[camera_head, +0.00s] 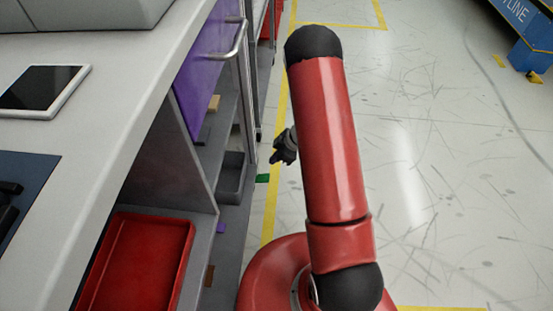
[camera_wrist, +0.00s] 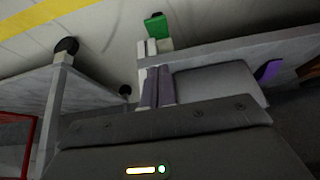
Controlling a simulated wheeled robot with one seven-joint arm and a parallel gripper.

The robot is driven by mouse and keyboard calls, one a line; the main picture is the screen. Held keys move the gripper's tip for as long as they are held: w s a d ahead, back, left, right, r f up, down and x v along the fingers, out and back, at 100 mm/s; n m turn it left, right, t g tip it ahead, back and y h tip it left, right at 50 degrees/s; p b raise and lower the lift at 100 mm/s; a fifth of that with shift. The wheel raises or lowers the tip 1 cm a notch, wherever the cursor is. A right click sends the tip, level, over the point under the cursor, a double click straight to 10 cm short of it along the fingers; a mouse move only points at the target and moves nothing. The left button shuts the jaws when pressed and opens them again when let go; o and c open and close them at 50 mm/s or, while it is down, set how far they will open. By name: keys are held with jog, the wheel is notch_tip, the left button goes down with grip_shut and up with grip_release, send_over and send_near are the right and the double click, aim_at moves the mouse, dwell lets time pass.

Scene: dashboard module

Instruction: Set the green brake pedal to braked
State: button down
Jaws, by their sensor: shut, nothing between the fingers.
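The green brake pedal (camera_head: 262,178) sticks out low from the bottom shelf edge of the bench, over the floor by the yellow line. In the wrist view the pedal (camera_wrist: 157,27) shows just beyond my fingertips. My gripper (camera_head: 275,159) is above and slightly right of the pedal in the head view. In the wrist view my gripper (camera_wrist: 152,47) has its fingers together with nothing between them. I cannot tell whether the fingertips touch the pedal. The pedal's tilt is too small to read.
A purple piece (camera_head: 221,228) and a brown piece (camera_head: 209,275) lie along the same lower shelf. A grey bin (camera_head: 231,177) stands on it. A red tray (camera_head: 140,262), a purple door (camera_head: 207,68) with a handle and the countertop (camera_head: 112,88) are left.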

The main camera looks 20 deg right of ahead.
jog(key=b, duration=0.1)
send_over(264, 177)
jog(key=d, duration=0.1)
jog(key=f, duration=0.5)
jog(key=shift+s+d+f, duration=0.1)
jog(key=shift+s+f, duration=0.1)
jog(key=shift+s, duration=0.05)
notch_tip(264, 177, down, 3)
jog(key=shift+d+f+b, duration=0.15)
jog(key=shift+f+b, duration=0.05)
jog(key=shift+b, duration=0.35)
jog(key=shift+s+d+f, duration=0.1)
jog(key=shift+f, duration=0.3)
jog(key=shift+d+f, duration=0.1)
jog(key=f+y+b, duration=0.1)
jog(key=t+y+b, duration=0.1)
jog(key=d+f+y+b, duration=0.1)
jog(key=y, duration=0.1)
jog(key=shift+s+d+f+t+b, duration=0.1)
jog(key=shift+s+f+t+b, duration=0.2)
jog(key=shift+b, duration=0.05)
jog(key=shift+r, duration=0.15)
